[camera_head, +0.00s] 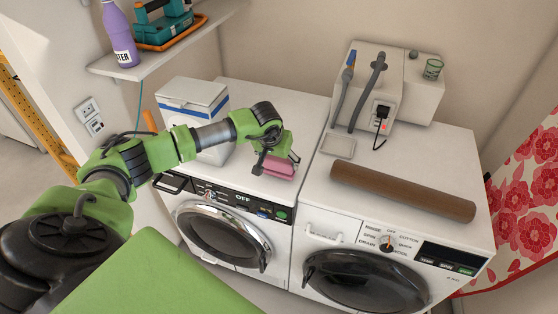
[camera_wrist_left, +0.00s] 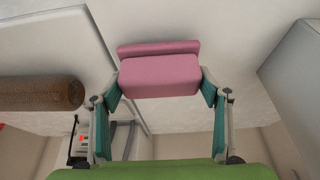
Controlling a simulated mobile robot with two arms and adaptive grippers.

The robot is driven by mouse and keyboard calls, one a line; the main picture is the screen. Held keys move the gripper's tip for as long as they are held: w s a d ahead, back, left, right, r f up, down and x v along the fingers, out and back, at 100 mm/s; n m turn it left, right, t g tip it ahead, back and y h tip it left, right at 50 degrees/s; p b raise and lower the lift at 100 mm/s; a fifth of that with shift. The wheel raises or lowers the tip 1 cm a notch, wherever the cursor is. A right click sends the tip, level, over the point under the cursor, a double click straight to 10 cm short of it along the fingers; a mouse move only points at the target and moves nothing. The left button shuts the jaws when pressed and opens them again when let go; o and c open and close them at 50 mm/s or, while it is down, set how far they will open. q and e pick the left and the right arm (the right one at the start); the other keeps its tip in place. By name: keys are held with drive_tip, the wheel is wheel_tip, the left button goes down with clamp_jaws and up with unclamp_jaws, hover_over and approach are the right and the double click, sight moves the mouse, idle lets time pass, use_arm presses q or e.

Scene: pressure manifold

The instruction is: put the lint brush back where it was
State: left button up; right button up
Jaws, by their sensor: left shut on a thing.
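My left gripper (camera_head: 277,160) is shut on a pink block with a wider pink back plate, which I take for the lint brush (camera_head: 280,168). It is over the front right part of the left washer's white top (camera_head: 285,112); I cannot tell if it touches the top. In the left wrist view the lint brush (camera_wrist_left: 160,76) sits between both fingers. My right gripper is not in view.
A white box with a blue stripe (camera_head: 190,108) stands left of the gripper. A brown roll (camera_head: 400,190) and a small grey tray (camera_head: 338,147) lie on the right washer. A grey-white unit with hoses (camera_head: 395,70) stands behind. A shelf (camera_head: 160,55) holds a purple bottle (camera_head: 120,35).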

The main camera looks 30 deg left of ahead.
use_arm(q)
drive_tip(key=shift+f, duration=0.7)
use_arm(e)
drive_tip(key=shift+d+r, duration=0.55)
use_arm(q)
drive_tip(key=shift+f, duration=0.15)
drive_tip(key=o, duration=1)
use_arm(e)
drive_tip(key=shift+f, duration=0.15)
